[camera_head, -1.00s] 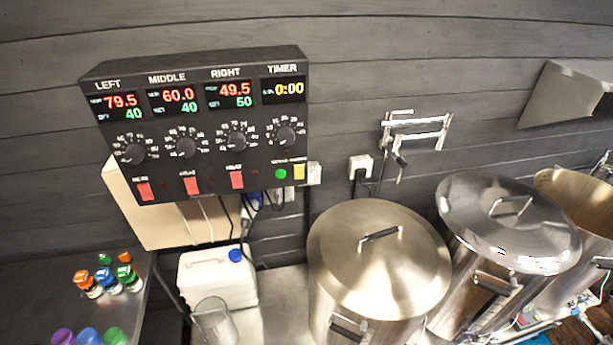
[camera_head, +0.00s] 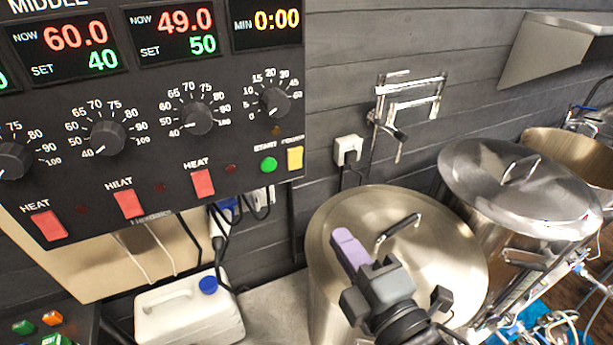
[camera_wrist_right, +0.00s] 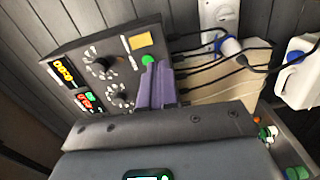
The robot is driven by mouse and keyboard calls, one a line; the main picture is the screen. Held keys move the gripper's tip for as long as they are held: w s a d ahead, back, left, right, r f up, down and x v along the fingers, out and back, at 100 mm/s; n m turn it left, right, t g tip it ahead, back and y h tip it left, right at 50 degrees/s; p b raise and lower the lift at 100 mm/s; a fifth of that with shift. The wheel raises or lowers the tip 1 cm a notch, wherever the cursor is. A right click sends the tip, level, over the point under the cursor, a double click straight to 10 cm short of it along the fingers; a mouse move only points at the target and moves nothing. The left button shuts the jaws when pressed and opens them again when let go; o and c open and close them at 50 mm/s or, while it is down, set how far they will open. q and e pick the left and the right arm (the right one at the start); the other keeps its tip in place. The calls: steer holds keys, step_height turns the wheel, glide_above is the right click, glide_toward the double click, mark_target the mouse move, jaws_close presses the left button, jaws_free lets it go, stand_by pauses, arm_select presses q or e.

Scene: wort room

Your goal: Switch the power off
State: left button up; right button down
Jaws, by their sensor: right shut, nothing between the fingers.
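The black control panel (camera_head: 140,170) on the wall fills the upper left of the head view. The yellow power switch (camera_head: 295,158) is at its lower right corner, beside the round green start button (camera_head: 268,164). In the wrist view the yellow switch (camera_wrist_right: 141,41) and green button (camera_wrist_right: 149,60) lie just beyond the fingertips. My right gripper (camera_head: 345,238), with purple fingers, is shut and empty. In the head view it appears over the nearest kettle, below and right of the switch, apart from the panel. My left gripper is not in view.
Red heat switches (camera_head: 202,184) and black dials (camera_head: 197,118) share the panel. Cables hang below it by a white jug (camera_head: 188,312). A lidded steel kettle (camera_head: 450,245) stands under my right gripper. A wall socket (camera_head: 348,149) is right of the panel.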

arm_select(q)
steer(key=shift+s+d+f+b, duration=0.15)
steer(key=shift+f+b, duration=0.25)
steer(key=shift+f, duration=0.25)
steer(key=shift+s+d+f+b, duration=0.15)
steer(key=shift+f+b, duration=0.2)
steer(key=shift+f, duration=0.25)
arm_select(e)
steer(key=r, duration=0.2)
steer(key=r+n+t, duration=0.1)
steer(key=shift+s+r+y, duration=0.25)
steer(key=shift+r+y, duration=0.05)
steer(key=shift+y, duration=0.1)
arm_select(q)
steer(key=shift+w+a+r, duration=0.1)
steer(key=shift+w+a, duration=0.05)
arm_select(e)
steer(key=shift+w, duration=0.15)
steer(key=p, duration=0.3)
glide_toward(297, 153)
steer(key=x, duration=0.5)
steer(key=shift+w+a, duration=0.1)
steer(key=shift+p+x, duration=0.4)
steer(key=shift+x, duration=0.35)
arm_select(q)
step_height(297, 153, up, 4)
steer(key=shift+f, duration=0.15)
arm_select(e)
steer(key=shift+f, duration=0.1)
